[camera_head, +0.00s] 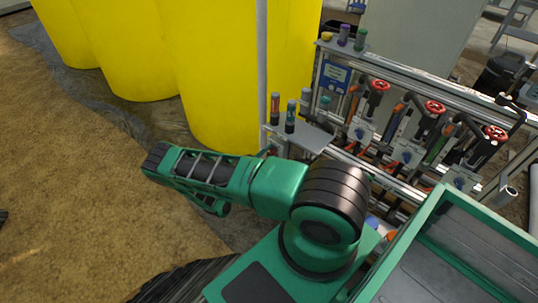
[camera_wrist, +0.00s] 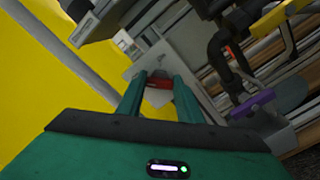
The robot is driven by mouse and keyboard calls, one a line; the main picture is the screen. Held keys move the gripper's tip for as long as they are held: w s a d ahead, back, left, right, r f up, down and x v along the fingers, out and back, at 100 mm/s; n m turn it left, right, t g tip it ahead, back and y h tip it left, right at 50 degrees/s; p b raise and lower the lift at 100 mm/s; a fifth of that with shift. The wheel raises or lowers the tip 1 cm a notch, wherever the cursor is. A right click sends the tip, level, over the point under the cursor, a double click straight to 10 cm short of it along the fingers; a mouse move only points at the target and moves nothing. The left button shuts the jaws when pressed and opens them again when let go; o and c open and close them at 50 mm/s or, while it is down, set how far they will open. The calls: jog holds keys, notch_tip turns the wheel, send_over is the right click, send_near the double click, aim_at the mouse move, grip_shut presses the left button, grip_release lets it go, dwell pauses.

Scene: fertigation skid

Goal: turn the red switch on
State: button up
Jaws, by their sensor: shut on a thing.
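In the wrist view my gripper (camera_wrist: 159,90) has its two green fingers on either side of the red switch (camera_wrist: 159,80), shut on it. Only a small dark red part of the switch shows between the fingertips, in front of a pale grey plate. Whether it stands on or off cannot be told. In the head view my green arm fills the middle, and I cannot make out the gripper or the switch there.
The pipe rack (camera_head: 400,80) with several red-wheeled valves stands at the right. A grey shelf (camera_head: 312,139) holds small bottles. Large yellow tanks (camera_head: 215,60) stand behind my arm. In the wrist view a purple part (camera_wrist: 252,103) and a yellow handle (camera_wrist: 280,15) are close on the right.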

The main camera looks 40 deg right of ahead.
jog(key=m, duration=0.3)
jog(key=shift+f+m, duration=0.1)
jog(key=shift+m, duration=0.3)
jog(key=m, duration=0.4)
jog(key=shift+s+f+m, duration=0.1)
jog(key=shift+f+m, duration=0.05)
jog(key=shift+m, duration=0.15)
jog(key=m, duration=0.4)
jog(key=shift+f+m, duration=0.2)
jog(key=shift+m, duration=0.1)
jog(key=shift+a+f+m, duration=0.1)
jog(key=shift+f+m, duration=0.05)
jog(key=shift+m, duration=1.95)
jog(key=o, duration=0.9)
jog(key=shift+o, duration=0.9)
jog(key=s+a, duration=0.1)
jog(key=a, duration=0.9)
jog(key=shift+a, duration=0.3)
